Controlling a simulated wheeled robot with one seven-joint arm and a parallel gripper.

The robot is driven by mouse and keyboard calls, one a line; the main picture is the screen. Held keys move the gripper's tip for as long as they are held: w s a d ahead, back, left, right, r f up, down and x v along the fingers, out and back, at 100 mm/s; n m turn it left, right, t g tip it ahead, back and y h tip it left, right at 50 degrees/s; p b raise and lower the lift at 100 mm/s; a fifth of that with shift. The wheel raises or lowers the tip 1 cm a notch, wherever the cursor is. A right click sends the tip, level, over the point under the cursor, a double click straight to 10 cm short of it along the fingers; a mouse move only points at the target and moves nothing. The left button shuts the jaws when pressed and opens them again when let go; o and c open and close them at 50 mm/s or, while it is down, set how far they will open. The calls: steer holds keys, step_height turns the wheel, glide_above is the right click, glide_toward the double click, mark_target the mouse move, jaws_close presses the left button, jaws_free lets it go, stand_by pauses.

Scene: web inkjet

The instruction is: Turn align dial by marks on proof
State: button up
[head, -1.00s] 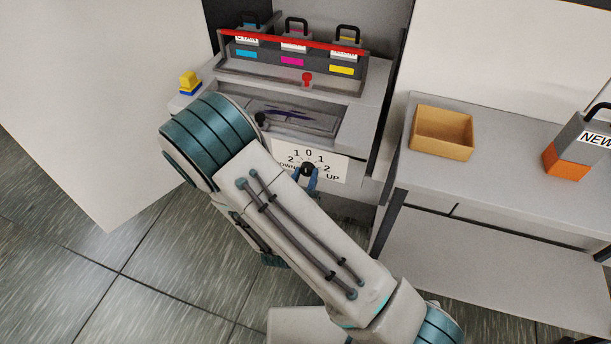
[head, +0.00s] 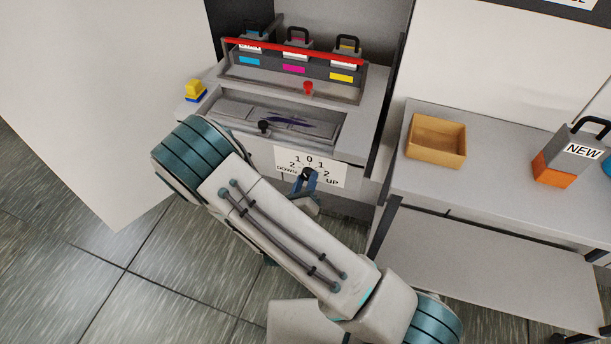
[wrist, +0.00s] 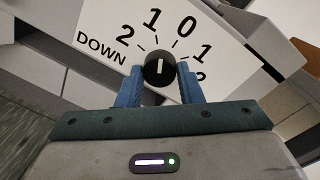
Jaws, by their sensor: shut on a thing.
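The align dial is a small black knob (wrist: 159,70) with a white pointer line, on a white scale plate (head: 325,172) marked 2 1 0 1 2, DOWN and UP. In the wrist view the pointer stands close to the 1 on the DOWN side. My gripper (wrist: 160,78) is shut on the dial, with one blue finger on each side. The proof (head: 290,122) appears to be the sheet with a dark purple mark in the recess above the plate; its marks are too small to read.
Ink cartridges (head: 295,52) stand behind a red bar (head: 290,48) on the machine. A yellow-and-blue block (head: 196,91) sits at its left. A side table at the right holds an open tan box (head: 436,140) and a NEW cartridge (head: 568,152).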

steer(key=shift+n+p, duration=0.9)
steer(key=shift+n, duration=0.3)
steer(key=o, duration=1)
